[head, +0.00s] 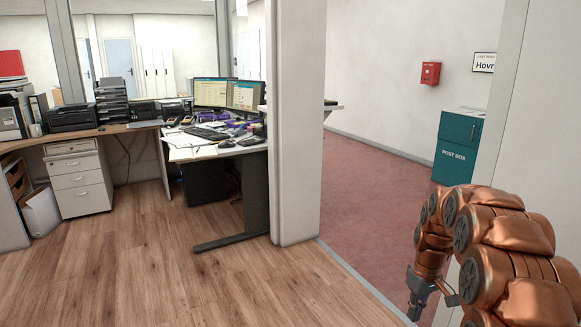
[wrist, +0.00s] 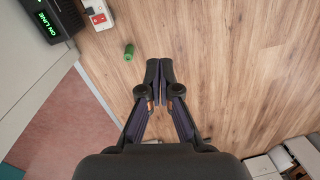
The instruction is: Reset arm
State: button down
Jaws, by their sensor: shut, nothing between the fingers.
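In the wrist view, a white power strip (wrist: 90,5) lies on the wood floor at the top left, cut off by the picture's edge. A small red switch (wrist: 99,18) sits at its near end. Its label and its on or off position are too small to tell. My gripper (wrist: 159,66) is shut and empty, with its fingertips together, to the right of and below the strip in the picture, apart from it. In the head view, my gripper (head: 416,308) hangs low at the lower right. The strip does not show in that view.
A black box (wrist: 50,22) with green "ON LINE" text stands beside the strip. A small green object (wrist: 129,50) lies between strip and gripper. The head view shows a desk (head: 215,152), a pillar (head: 296,130) and a post box (head: 457,145). The wood floor is mostly clear.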

jog(key=s+a+r+p, duration=0.3)
jog(key=s+r, duration=0.1)
jog(key=r, duration=0.3)
jog(key=s+a+r+p, duration=0.3)
jog(key=s+r, duration=0.2)
jog(key=r, duration=0.2)
jog(key=s+a+r+m+p, duration=0.1)
jog(key=s+a+r+p, duration=0.1)
jog(key=s+r+p, duration=0.3)
jog(key=s+a+r+m+p, duration=0.1)
jog(key=s+a+r+p, duration=0.2)
jog(key=s, duration=1)
jog(key=s+a+r+m+g+p, duration=0.1)
jog(key=s+a+r+p, duration=0.1)
jog(key=s+r+p, duration=0.5)
jog(key=s+r, duration=0.3)
jog(key=shift+a+m+h+p, duration=0.25)
jog(key=shift+m+h+p, duration=0.05)
jog(key=shift+h+p, duration=0.1)
jog(key=shift+s+d, duration=0.1)
